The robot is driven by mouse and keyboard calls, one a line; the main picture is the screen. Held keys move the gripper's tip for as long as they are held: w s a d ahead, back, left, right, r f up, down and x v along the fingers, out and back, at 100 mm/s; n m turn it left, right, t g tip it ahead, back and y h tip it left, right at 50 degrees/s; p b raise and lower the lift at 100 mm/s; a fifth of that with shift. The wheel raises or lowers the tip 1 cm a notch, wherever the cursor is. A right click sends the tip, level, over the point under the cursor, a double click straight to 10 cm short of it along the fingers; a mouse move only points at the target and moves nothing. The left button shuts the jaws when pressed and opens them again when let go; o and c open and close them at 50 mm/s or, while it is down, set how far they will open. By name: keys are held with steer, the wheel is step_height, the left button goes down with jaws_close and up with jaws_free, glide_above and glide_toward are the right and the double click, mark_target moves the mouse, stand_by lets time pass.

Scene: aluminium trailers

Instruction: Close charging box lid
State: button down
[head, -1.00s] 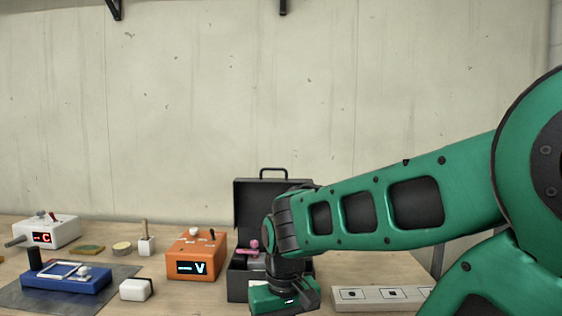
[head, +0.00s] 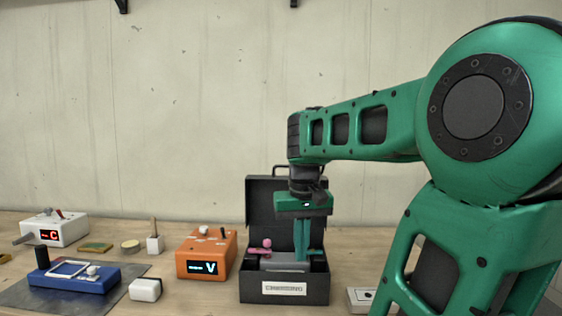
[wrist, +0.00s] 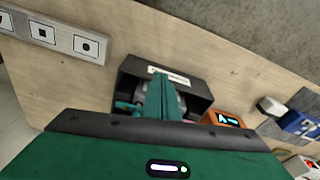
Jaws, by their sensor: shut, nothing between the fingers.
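The black charging box (head: 284,288) stands open on the table, with a white label on its front. Its lid (head: 262,205) stands upright at the back, with a handle on its top edge. Inside are a small pink-handled item (head: 267,243) and a grey block (head: 284,265). My gripper (head: 302,258) points down over the box opening, in front of the lid, with its fingers shut and empty. Whether the fingertips touch anything inside is unclear. In the wrist view the fingers (wrist: 163,98) overlap the box (wrist: 197,85); my gripper body hides the lid there.
An orange box with a V display (head: 206,254) stands close left of the charging box. A white block (head: 145,289), a blue device (head: 73,277) and a white C-display box (head: 54,229) stand farther left. A pale strip with square marks (wrist: 60,38) lies on the box's other side.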

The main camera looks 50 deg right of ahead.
steer(key=w+d+r+m+t+h, duration=0.1)
steer(key=w+d+r, duration=0.35)
steer(key=r, duration=0.45)
steer(key=w+d+r+m+t+h, duration=0.1)
steer(key=w+d+r, duration=0.4)
steer(key=r, duration=0.5)
steer(key=w+d+r+t+h, duration=0.1)
steer(key=w+d+r, duration=0.2)
steer(key=w+r, duration=0.45)
glide_above(287, 177)
steer(key=w+d, duration=0.1)
steer(key=shift+h, duration=0.3)
steer(key=f, duration=0.6)
steer(key=shift+w+d+f, duration=0.1)
steer(key=shift+d+f, duration=0.1)
steer(key=shift+f, duration=0.2)
steer(key=shift+s+a+f, duration=0.25)
steer(key=shift+s+a, duration=0.3)
steer(key=shift+a, duration=0.1)
